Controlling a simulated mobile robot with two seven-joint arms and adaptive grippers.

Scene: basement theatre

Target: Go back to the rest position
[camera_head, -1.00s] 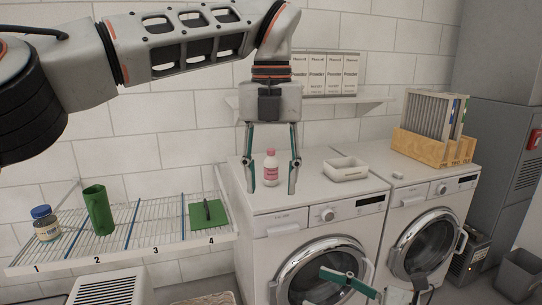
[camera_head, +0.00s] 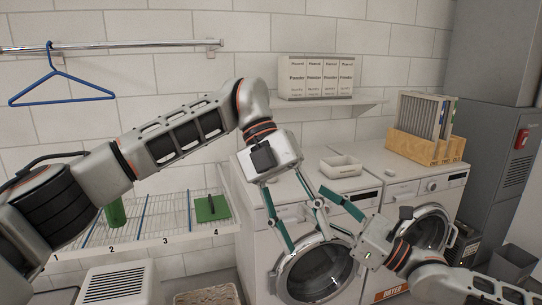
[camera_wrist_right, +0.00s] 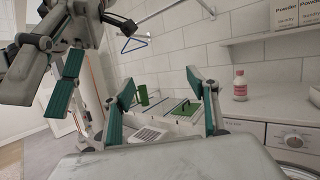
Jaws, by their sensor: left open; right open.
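My left gripper (camera_head: 308,241) is open and empty. It points down in front of the left washing machine (camera_head: 266,190), with its fingers spread over the front near the round door. My right gripper (camera_wrist_right: 160,80) is open with nothing between its fingers. In the head view it comes in from the lower right, close beside the left gripper, and the two overlap in the picture; I cannot tell whether they touch. The left gripper also shows at the left of the right wrist view (camera_wrist_right: 62,80). The white bottle with a pink label (camera_wrist_right: 240,86) stands on the machine top, hidden in the head view.
A wire shelf (camera_head: 178,222) with numbered sections holds a green jug (camera_head: 114,213) and a green board (camera_head: 212,208). A white tray (camera_head: 340,167) sits on the machine top. A wooden crate (camera_head: 425,148) stands on the right machine. A blue hanger (camera_head: 60,88) hangs from a rail.

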